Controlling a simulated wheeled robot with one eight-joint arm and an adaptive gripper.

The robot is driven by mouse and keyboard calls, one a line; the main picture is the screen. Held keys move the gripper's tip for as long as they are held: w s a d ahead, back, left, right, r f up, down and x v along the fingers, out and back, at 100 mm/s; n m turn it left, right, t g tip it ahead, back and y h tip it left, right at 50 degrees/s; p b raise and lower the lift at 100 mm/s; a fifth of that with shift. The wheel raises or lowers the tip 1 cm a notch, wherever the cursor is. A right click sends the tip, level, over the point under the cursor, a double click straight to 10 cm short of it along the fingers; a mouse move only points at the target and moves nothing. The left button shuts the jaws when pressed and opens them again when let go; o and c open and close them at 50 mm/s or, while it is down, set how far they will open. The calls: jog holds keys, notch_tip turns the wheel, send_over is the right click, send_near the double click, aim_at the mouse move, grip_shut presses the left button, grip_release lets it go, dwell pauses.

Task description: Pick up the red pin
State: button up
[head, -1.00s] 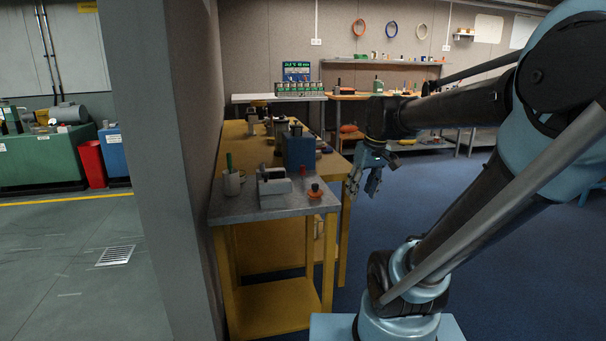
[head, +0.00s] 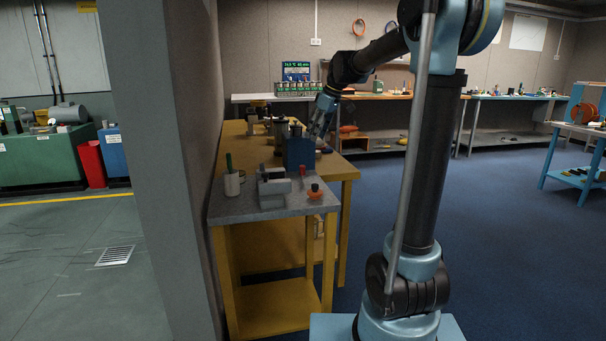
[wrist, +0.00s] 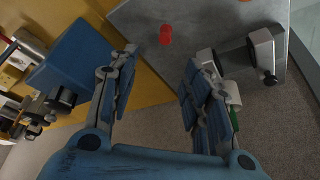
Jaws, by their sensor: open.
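The red pin (head: 302,170) is a small red upright piece on the grey bench top (head: 235,212), just in front of the blue box. In the wrist view the red pin (wrist: 165,35) stands on the grey surface near its edge, beyond the fingertips and between their lines. My gripper (head: 320,127) is over the yellow bench beside the blue box, higher than the pin and apart from it. In the wrist view my gripper (wrist: 160,65) has its two fingers spread, with nothing between them.
The blue box (head: 299,152) stands close behind the pin. A grey-white clamp-like block (head: 273,190), an orange dish with a dark knob (head: 315,191) and a white cup (head: 232,184) share the grey top. Several items crowd the yellow bench (head: 340,166).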

aim_at(304, 166)
jog(key=shift+s+x, duration=0.2)
jog(key=shift+x, duration=2.7)
jog(key=shift+s+x, duration=0.2)
jog(key=shift+x, duration=2.65)
jog(key=shift+s+x, duration=0.15)
jog(key=shift+x, duration=2.75)
jog(key=shift+f, duration=0.15)
grip_shut()
